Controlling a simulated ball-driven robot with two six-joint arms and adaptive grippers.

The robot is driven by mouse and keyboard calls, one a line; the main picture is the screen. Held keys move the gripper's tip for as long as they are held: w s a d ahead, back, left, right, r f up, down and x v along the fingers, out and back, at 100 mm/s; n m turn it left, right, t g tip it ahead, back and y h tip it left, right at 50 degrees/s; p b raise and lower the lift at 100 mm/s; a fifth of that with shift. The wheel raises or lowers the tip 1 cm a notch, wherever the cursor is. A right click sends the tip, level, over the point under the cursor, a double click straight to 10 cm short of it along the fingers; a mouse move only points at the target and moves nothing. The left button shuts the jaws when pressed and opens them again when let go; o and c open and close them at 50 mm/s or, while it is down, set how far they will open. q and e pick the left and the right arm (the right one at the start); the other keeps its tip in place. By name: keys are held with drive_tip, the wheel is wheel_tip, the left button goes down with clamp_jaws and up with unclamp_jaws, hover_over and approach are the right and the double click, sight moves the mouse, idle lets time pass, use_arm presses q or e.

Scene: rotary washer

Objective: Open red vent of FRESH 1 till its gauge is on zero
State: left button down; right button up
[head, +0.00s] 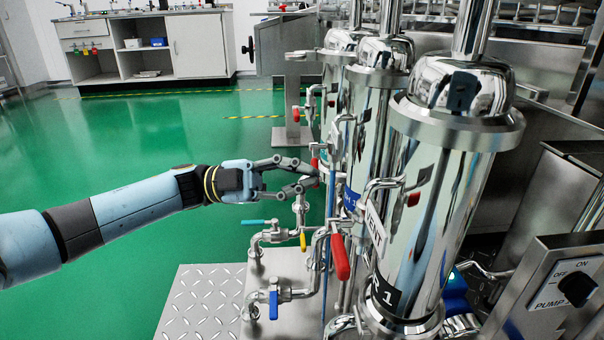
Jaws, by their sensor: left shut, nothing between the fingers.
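Several upright steel filter housings stand in a row on the right. The nearest housing (440,190) has a dark label (384,296) ending in "1"; its word is cut off, so I cannot tell whether it reads FRESH 1. A large red lever handle (340,257) hangs on the pipework left of this housing. Another small red part is by my fingertips. My left gripper (314,176) is shut and empty, beside the second housing's pipework; I cannot tell if it touches. No readable gauge face shows.
Blue (273,304) and yellow (303,241) valve handles sit on low pipes at the housings' left. A pump switch box (562,290) stands at lower right. A tread plate (202,300) lies below my arm. Open green floor (130,160) is at left.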

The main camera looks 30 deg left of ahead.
use_arm(q)
drive_tip(key=shift+w+a+f+m+g+y+b, duration=0.35)
drive_tip(key=shift+f+m+b, duration=0.2)
drive_tip(key=shift+m, duration=0.6)
drive_tip(key=shift+w+a+f+m+g+y+b, duration=0.25)
drive_tip(key=shift+w+f+m+b, duration=0.25)
drive_tip(key=shift+m, duration=0.7)
drive_tip(key=shift+w+a+f+m+g+y+b, duration=0.2)
drive_tip(key=shift+w+a+f+m+g+b, duration=0.3)
drive_tip(key=shift+m, duration=0.65)
use_arm(e)
drive_tip(key=shift+w+a+t, duration=0.2)
drive_tip(key=shift+t, duration=0.65)
drive_tip(key=shift+w+a+t, duration=0.2)
drive_tip(key=shift+t, duration=0.7)
drive_tip(key=shift+w+a+t, duration=0.2)
drive_tip(key=shift+t, duration=0.65)
use_arm(q)
drive_tip(key=shift+s+d+f, duration=0.1)
drive_tip(key=shift+s+d, duration=0.05)
drive_tip(key=shift+d, duration=0.05)
